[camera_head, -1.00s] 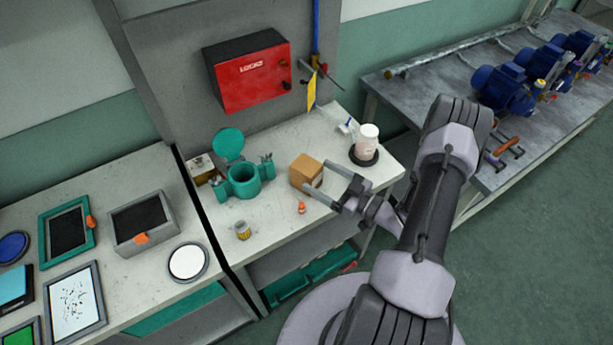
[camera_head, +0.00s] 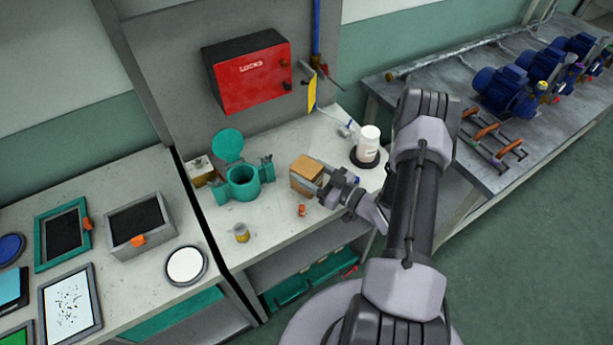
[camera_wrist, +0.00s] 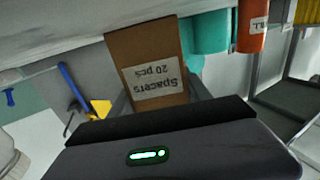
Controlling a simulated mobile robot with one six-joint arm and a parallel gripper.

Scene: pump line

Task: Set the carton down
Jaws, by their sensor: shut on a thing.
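The carton is a small brown box (camera_head: 305,174) on the white bench top in the head view, right of the teal pot. In the wrist view the carton (camera_wrist: 146,62) shows a label reading "Spacers 20 pcs", upside down. My gripper (camera_head: 317,180) comes in from the right with its fingers along the carton's sides, shut on it. In the wrist view a finger shows on each side of the carton. The carton looks upright and at or very near the bench top; I cannot tell whether it touches.
A teal pot (camera_head: 243,180) with a raised lid stands left of the carton. A white bottle (camera_head: 368,142) on a black disc stands behind right. A small orange bottle (camera_head: 302,210) and a yellow-banded can (camera_head: 241,233) stand in front.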

